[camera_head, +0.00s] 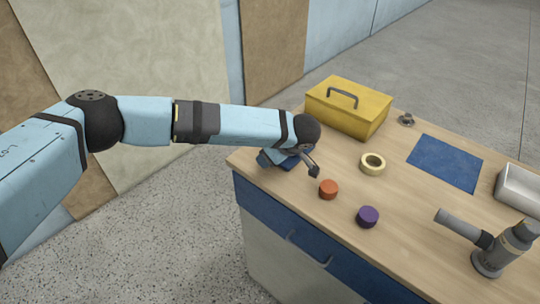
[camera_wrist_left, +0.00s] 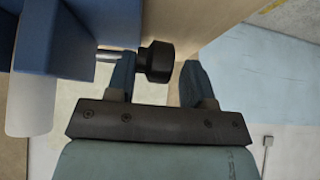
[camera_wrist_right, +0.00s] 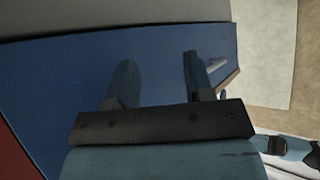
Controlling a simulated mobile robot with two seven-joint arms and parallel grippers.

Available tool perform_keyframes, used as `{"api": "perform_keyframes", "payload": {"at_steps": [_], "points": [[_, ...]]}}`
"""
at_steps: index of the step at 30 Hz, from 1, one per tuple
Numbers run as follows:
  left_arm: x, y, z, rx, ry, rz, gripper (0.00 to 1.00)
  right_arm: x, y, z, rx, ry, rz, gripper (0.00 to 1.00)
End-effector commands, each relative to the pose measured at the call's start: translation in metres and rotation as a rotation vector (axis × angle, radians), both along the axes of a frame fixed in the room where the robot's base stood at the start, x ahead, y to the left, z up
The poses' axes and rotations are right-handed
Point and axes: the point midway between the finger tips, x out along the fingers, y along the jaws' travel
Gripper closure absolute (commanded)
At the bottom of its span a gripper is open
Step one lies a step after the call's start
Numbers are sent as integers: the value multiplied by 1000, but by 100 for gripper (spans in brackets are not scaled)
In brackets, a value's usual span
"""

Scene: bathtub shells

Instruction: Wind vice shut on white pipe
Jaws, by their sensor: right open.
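The blue vice (camera_head: 292,159) sits at the bench's left corner in the head view, mostly hidden behind my left wrist. In the left wrist view its blue body (camera_wrist_left: 55,40) fills the upper left. A short metal rod leads from it to a black knob (camera_wrist_left: 155,62). A pale rounded piece (camera_wrist_left: 30,108), which looks like the white pipe, shows beside the blue body. My left gripper (camera_wrist_left: 158,68) is open with its fingers on either side of the knob, a gap showing at the right finger. My right gripper (camera_wrist_right: 158,62) is open and empty, facing a blue panel.
On the wooden bench (camera_head: 300,215) stand a yellow toolbox (camera_head: 347,107), a tape roll (camera_head: 372,164), an orange disc (camera_head: 328,189), a purple disc (camera_head: 367,217), a blue mat (camera_head: 445,162) and a grey tool (camera_head: 488,255). Blue drawers (camera_head: 310,240) front the bench.

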Motion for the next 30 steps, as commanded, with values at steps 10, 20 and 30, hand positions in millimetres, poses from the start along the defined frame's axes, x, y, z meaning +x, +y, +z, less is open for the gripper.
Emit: {"api": "perform_keyframes", "payload": {"at_steps": [10,20,30], "points": [[-13,-21,35,-2,-4,-3,52,0,0,-3,1,3,-1,52],[-39,-54,92,1,-2,-2,52,0,0,-6,4,5,-3,52],[-48,-64,112,0,0,1,52,0,-1,-7,5,7,-4,52]]}}
